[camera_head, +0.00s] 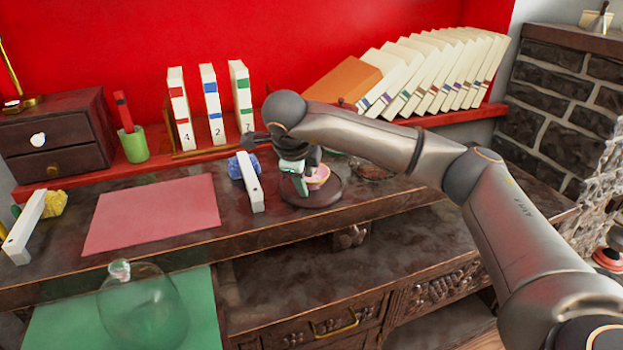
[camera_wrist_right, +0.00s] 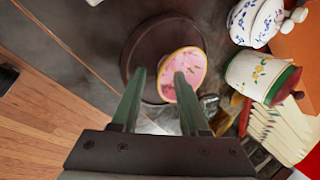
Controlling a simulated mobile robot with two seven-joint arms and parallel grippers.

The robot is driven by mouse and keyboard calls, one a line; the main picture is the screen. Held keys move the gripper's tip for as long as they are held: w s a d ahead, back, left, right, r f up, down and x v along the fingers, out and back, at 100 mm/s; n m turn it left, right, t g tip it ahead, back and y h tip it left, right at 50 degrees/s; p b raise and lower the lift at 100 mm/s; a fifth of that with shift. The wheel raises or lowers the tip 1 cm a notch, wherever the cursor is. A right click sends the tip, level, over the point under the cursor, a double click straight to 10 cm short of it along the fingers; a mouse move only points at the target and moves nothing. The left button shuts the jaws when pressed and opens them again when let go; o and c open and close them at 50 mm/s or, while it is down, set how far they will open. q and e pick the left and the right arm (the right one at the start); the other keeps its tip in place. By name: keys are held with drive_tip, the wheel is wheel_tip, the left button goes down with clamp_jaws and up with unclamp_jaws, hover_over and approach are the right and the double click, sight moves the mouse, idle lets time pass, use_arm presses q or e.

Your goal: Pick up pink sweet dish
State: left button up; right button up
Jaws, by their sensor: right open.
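The pink sweet dish (camera_head: 319,173) stands on a round dark tray (camera_head: 318,201) on the desk, partly hidden behind my right gripper (camera_head: 300,183). In the right wrist view the dish (camera_wrist_right: 183,62) shows a pink patterned inside with a yellowish rim, and it lies over the dark round tray (camera_wrist_right: 140,48). My right gripper (camera_wrist_right: 160,88) is open, with its green fingers apart. The right finger overlaps the dish in the picture and the left finger is over the tray; I cannot tell whether either touches the dish. My left gripper is not in view.
A white flowered pot (camera_wrist_right: 257,20) and a flowered pot with a green rim (camera_wrist_right: 258,78) stand close to the tray. A pink mat (camera_head: 150,212) and a glass dome (camera_head: 142,312) are farther left. Books (camera_head: 440,75) line the back.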

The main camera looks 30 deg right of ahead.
drive_tip(key=shift+c, duration=0.3)
clamp_jaws()
idle(0.4)
